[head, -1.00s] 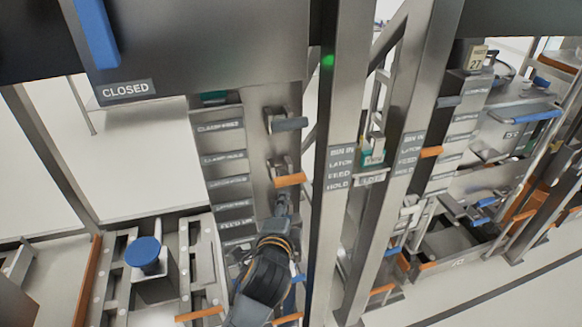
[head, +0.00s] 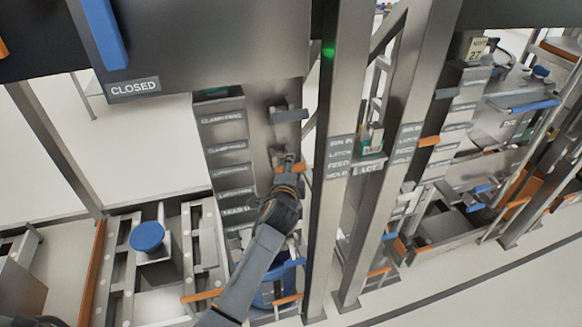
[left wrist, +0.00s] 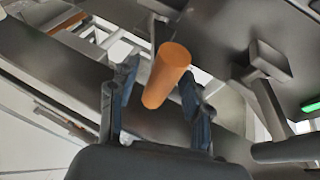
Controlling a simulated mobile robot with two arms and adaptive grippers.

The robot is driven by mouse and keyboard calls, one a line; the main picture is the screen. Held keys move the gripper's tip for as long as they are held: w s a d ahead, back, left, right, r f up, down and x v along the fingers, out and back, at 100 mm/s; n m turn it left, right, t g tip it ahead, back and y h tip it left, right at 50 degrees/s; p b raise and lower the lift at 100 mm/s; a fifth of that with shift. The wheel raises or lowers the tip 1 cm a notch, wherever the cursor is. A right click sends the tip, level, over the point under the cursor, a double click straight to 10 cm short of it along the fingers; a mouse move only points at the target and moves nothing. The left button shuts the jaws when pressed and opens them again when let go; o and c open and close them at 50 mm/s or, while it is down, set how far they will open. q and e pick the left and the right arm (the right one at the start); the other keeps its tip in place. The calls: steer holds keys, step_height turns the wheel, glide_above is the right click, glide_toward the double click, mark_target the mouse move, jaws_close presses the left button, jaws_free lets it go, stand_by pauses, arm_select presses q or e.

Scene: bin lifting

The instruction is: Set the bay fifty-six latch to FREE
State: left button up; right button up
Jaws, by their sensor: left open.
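An orange lever handle (head: 298,169) sticks out from the steel column, below a grey lever (head: 291,116). My left gripper (head: 286,160) is at the orange handle and partly covers it. In the left wrist view the orange handle (left wrist: 167,74) lies between the two open fingers of my left gripper (left wrist: 158,80), with no clear grip on it. The label plates (head: 225,150) left of the levers are too blurred to read, and I cannot read a bay number fifty-six. My right gripper is not in view.
A post with a green light (head: 329,52) stands just right of the levers. A large panel marked CLOSED (head: 134,87) hangs at upper left. A blue knob (head: 147,237) sits on the frame at lower left. More levers and posts stand to the right.

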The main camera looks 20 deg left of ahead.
arm_select(q)
steer(key=shift+w, duration=0.2)
steer(key=shift+s, duration=0.1)
steer(key=shift+c, duration=0.2)
jaws_close()
